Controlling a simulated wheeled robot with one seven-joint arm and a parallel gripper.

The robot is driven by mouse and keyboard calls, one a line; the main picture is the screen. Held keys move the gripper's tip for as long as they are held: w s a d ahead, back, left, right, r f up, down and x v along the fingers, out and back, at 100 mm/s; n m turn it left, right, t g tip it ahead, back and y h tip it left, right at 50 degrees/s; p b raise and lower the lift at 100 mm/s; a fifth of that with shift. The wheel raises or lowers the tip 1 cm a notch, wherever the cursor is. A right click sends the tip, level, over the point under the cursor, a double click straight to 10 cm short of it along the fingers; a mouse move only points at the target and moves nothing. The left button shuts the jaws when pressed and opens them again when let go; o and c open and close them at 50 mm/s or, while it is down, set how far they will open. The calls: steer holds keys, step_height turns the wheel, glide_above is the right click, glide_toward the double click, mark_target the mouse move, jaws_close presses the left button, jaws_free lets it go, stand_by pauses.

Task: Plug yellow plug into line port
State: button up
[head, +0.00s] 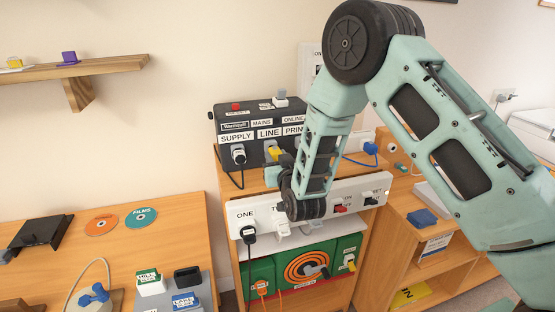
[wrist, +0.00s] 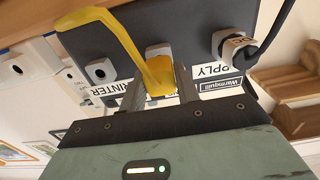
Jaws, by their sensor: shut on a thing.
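The yellow plug (wrist: 162,82) is between the two fingers of my gripper (wrist: 159,90) in the wrist view, with its yellow cord arching up and left. It is at the front of the line port (wrist: 157,50), the middle white socket of the dark box. In the head view the yellow plug (head: 274,153) shows just under the LINE label, with my gripper (head: 284,164) at its right. The plug overlaps the port in both views; I cannot tell how deep it sits. My gripper partly hides the PRINTER side in the head view.
A white-headed plug with a black cord sits in the supply port (head: 238,154). The printer port (wrist: 101,70) is empty in the wrist view. Below my gripper is a white power strip (head: 247,214) with plugs and a red switch. A green panel (head: 262,272) stands under it.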

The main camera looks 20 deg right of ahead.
steer(key=shift+w+b, duration=0.3)
steer(key=shift+w, duration=0.75)
steer(key=o, duration=1.2)
steer(key=s+b, duration=0.2)
steer(key=s, duration=1.5)
steer(key=shift+s, duration=0.2)
steer(key=shift+a, duration=0.1)
